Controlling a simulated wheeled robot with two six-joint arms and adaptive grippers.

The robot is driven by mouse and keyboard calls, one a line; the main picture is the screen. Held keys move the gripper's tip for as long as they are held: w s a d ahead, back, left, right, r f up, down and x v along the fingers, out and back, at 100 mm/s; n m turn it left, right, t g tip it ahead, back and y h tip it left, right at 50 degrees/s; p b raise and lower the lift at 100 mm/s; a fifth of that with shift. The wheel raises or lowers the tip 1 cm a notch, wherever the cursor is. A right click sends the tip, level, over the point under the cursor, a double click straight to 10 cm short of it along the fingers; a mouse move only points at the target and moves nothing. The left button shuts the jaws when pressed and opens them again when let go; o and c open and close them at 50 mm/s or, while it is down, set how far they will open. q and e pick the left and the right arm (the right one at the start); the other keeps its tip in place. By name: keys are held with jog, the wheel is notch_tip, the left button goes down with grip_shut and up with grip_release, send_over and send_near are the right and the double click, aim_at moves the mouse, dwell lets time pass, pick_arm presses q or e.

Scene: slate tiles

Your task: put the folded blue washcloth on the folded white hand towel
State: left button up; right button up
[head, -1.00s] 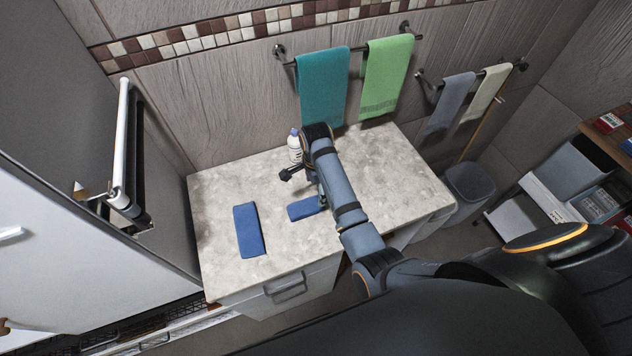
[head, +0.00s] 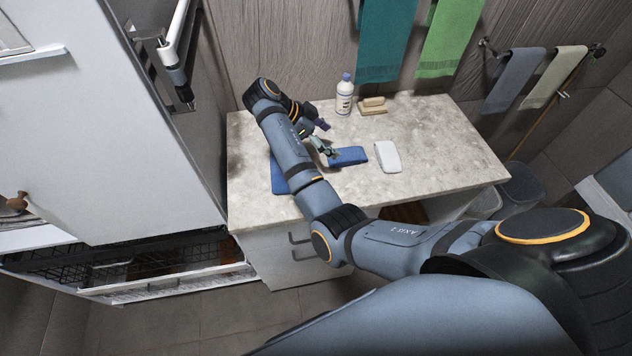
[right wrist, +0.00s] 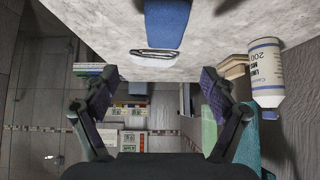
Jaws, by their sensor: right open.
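A small folded blue cloth (head: 348,156) lies flat on the counter, just right of my right gripper. A longer folded blue cloth (head: 278,180) lies further left, partly hidden behind my right arm. I cannot tell for certain which is the washcloth. The folded white hand towel (head: 387,157) lies flat right of the small blue cloth, with bare counter between. My right gripper (head: 327,140) is open and empty above the counter. In the right wrist view, the open fingers (right wrist: 160,88) face a blue cloth (right wrist: 165,22), with the white towel (right wrist: 156,53) beyond it. My left gripper is not in view.
A white bottle (head: 344,96) and a tan block stack (head: 373,105) stand at the counter's back. Teal (head: 386,45) and green (head: 452,38) towels hang on the wall behind. The counter's right part (head: 450,150) is clear. A tall white cabinet (head: 90,130) stands left.

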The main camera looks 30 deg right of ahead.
aim_at(355, 151)
jog(key=shift+w+d+f, duration=0.2)
jog(key=shift+d+f, duration=0.2)
jog(key=shift+d, duration=0.1)
jog(key=shift+w+d+f, duration=0.2)
jog(key=shift+d+f, duration=0.15)
jog(key=shift+d, duration=0.15)
jog(key=b+x, duration=0.2)
jog(key=shift+d+f+b, duration=0.15)
jog(key=shift+f+b, duration=0.2)
jog(key=x, duration=0.1)
jog(key=b+x, duration=0.1)
jog(key=x, duration=0.1)
jog(key=shift+s+d+r, duration=0.1)
jog(key=shift+s+r, duration=0.1)
jog(key=p+x, duration=0.1)
jog(key=x, duration=0.2)
jog(key=shift+d, duration=0.2)
jog(key=shift+f, duration=0.15)
jog(key=c, duration=1.2)
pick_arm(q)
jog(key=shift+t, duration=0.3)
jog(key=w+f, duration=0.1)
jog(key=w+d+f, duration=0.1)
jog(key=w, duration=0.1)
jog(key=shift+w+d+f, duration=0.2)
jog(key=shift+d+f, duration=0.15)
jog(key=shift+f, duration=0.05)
